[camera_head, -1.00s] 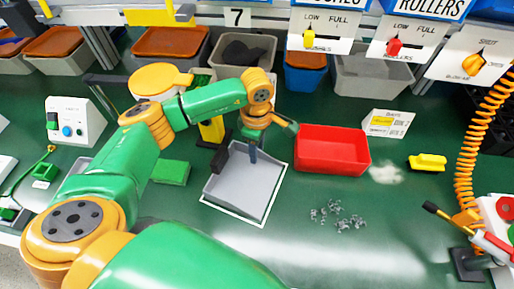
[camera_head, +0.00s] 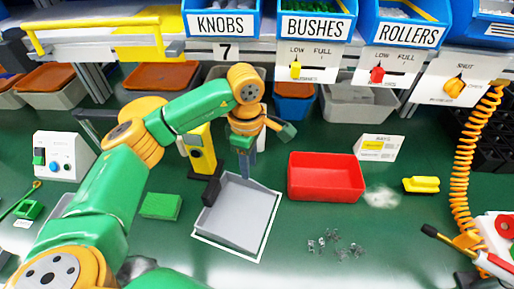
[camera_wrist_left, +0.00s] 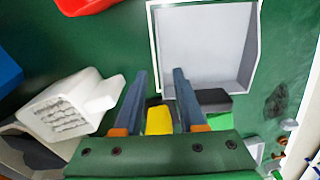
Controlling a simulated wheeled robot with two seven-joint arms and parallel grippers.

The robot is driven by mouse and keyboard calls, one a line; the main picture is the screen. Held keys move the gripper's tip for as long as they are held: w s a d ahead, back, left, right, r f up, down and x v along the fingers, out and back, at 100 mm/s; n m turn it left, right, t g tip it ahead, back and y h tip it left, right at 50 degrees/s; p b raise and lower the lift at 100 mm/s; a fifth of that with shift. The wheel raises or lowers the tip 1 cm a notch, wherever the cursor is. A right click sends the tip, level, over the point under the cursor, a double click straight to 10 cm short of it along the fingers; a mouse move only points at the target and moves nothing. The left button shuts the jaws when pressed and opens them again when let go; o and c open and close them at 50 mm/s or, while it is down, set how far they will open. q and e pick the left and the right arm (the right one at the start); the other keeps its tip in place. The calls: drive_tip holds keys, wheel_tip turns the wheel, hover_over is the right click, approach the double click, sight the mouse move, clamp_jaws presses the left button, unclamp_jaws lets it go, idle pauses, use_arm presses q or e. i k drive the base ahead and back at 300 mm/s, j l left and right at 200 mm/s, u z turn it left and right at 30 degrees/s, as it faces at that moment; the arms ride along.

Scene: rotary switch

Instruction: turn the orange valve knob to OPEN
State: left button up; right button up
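The orange valve knob (camera_head: 454,88) is on a white panel at the upper right of the head view. The word SHUT is printed above the knob; lettering at the panel's lower left is too small to read. My left gripper (camera_head: 246,168) points down above the far edge of the grey tray, well to the left of the knob and apart from it. In the left wrist view my left gripper (camera_wrist_left: 160,75) has its two fingers apart with nothing between the tips. The knob does not show in that view. My right gripper is not in view.
A red bin (camera_head: 325,190) and a grey tray (camera_head: 260,228) lie on the green bench.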

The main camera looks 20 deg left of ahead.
sight(455, 87)
drive_tip(key=k, duration=1.5)
